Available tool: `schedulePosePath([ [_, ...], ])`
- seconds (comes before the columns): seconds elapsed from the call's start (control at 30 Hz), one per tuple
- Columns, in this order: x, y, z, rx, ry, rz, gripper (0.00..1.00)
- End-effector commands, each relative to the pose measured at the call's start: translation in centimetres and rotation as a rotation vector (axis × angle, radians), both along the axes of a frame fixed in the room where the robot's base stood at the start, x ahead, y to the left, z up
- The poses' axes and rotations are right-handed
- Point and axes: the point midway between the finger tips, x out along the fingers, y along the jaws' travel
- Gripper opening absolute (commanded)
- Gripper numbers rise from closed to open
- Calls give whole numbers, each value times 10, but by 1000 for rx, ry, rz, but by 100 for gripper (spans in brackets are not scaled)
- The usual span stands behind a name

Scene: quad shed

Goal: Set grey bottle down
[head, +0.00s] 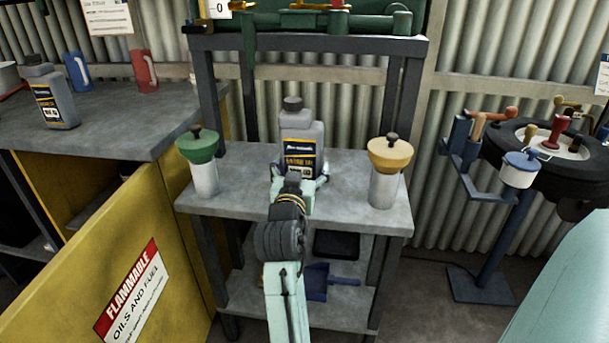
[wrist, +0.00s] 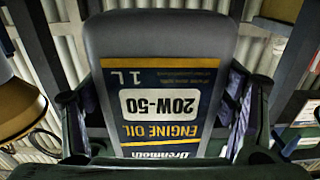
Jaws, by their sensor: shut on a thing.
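The grey bottle (head: 301,141) stands upright at the middle of the grey table (head: 235,211), between two canisters. My gripper (head: 299,178) is shut around its lower part. In the wrist view the bottle (wrist: 160,45) fills the middle, its engine oil label upside down, with a gripper finger on each side. The bottle's base is hidden behind my gripper and arm, so I cannot tell whether it touches the table top.
A green-topped canister (head: 199,160) stands left on the table and a yellow-topped one (head: 389,168) right. Another grey bottle (head: 50,95) stands on the left bench (head: 125,135). A yellow cabinet door (head: 130,250) is at the lower left. The table's front strip looks clear.

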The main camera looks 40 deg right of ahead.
Motion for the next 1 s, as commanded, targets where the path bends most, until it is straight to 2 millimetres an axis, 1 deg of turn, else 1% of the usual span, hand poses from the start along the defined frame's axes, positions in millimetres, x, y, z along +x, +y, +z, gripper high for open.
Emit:
schedulePosePath([
  [0.03, 0, -5, 4, -7, -5, 0, 18],
  [0.17, 1, -10, 1, -6, -5, 1, 18],
  [0.4, 1, -10, -26, -4, -2, 0, 18],
  [0.5, 1, -10, -32, -6, -5, 0, 18],
  [0.87, 1, -10, -35, -7, -5, 1, 18],
  [0.9, 2, -10, -40, 0, 0, 1, 79],
  [1.0, 2, -10, -39, -1, 1, 1, 86],
])
